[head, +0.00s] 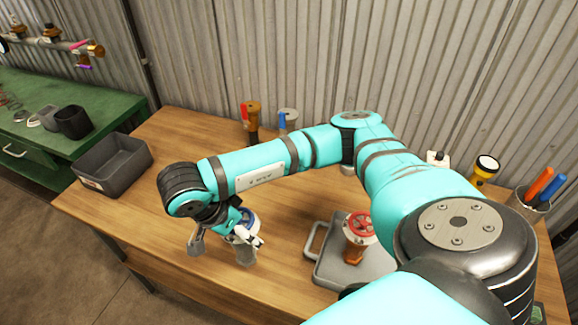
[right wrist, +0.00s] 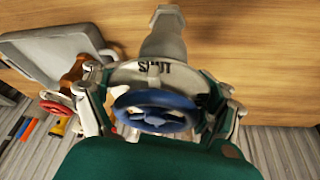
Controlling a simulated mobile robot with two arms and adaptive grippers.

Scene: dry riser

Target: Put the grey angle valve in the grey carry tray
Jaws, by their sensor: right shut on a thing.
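The grey angle valve (head: 245,254) has a blue handwheel and is in the front middle of the wooden table. My right gripper (head: 229,238) is shut on it, fingers on both sides of its flange. In the right wrist view, the valve's grey body (right wrist: 164,45) extends beyond the blue wheel, and "SHUT" is marked on the flange. I cannot tell whether its lower end touches the table. The grey carry tray (head: 325,268), flat with a handle, lies to its right. An orange valve with a red wheel (head: 356,240) stands on the tray. My left gripper is not in view.
A dark grey open bin (head: 110,170) stands at the table's left end. An orange valve (head: 251,118) and a grey one (head: 287,119) stand at the back. A flashlight (head: 485,170) and a tool cup (head: 530,200) stand at the right. My right arm hides part of the tray.

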